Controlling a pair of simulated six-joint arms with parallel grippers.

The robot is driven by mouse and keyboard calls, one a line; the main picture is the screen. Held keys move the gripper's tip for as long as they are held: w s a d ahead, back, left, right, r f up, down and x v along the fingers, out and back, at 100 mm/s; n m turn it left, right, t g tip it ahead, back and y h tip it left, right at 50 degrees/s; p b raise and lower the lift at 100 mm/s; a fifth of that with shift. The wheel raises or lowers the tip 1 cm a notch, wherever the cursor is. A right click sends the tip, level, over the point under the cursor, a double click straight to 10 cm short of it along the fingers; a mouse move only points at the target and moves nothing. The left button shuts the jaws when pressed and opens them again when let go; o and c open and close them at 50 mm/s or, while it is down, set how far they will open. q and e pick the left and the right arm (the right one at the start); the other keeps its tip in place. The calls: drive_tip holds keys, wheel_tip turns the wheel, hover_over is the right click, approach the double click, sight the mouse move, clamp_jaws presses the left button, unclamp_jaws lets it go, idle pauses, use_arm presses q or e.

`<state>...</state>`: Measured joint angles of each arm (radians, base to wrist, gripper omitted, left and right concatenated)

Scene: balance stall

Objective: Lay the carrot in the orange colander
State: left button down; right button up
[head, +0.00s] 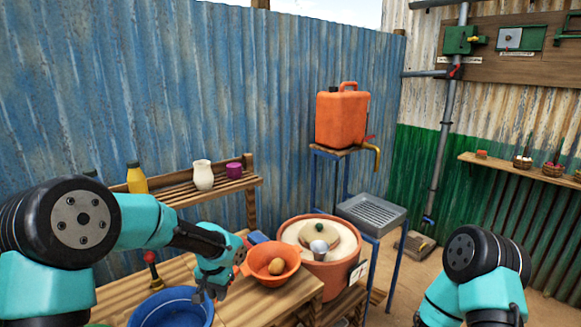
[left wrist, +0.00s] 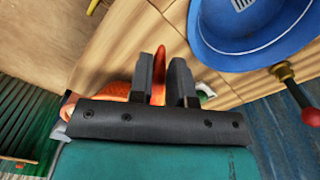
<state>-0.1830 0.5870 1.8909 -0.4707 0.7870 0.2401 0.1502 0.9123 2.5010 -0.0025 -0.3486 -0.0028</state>
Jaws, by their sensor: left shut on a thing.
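My left gripper (head: 209,292) is just left of the orange colander (head: 285,273) in the head view, above the bench. In the left wrist view its two dark fingers (left wrist: 162,72) are shut on the carrot (left wrist: 161,57), a slim orange piece showing between and beyond them. The carrot cannot be made out in the head view. The colander holds a round brown thing (head: 276,266). Part of an orange rim, likely the colander (left wrist: 113,92), shows behind the gripper in the left wrist view. My right arm is at the lower right; its gripper is out of view.
A large clay pot (head: 322,278) stands right of the colander. A blue block (head: 258,237) lies behind it. The wooden bench (head: 240,313) has bare room in front.

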use_arm(q)
drive_tip(key=w+d, duration=0.3)
drive_tip(key=w, duration=0.2)
drive_tip(key=w+d, duration=0.4)
drive_tip(key=w, duration=0.1)
drive_tip(key=w+d, duration=0.4)
drive_tip(key=w, duration=0.1)
drive_tip(key=shift+w+d+r, duration=0.15)
drive_tip(key=shift+w+d, duration=0.1)
drive_tip(key=shift+w+d+f, duration=0.35)
drive_tip(key=shift+w, duration=0.15)
drive_tip(key=shift+f, duration=0.1)
drive_tip(key=shift+f, duration=3.55)
drive_tip(key=c, duration=1)
unclamp_jaws()
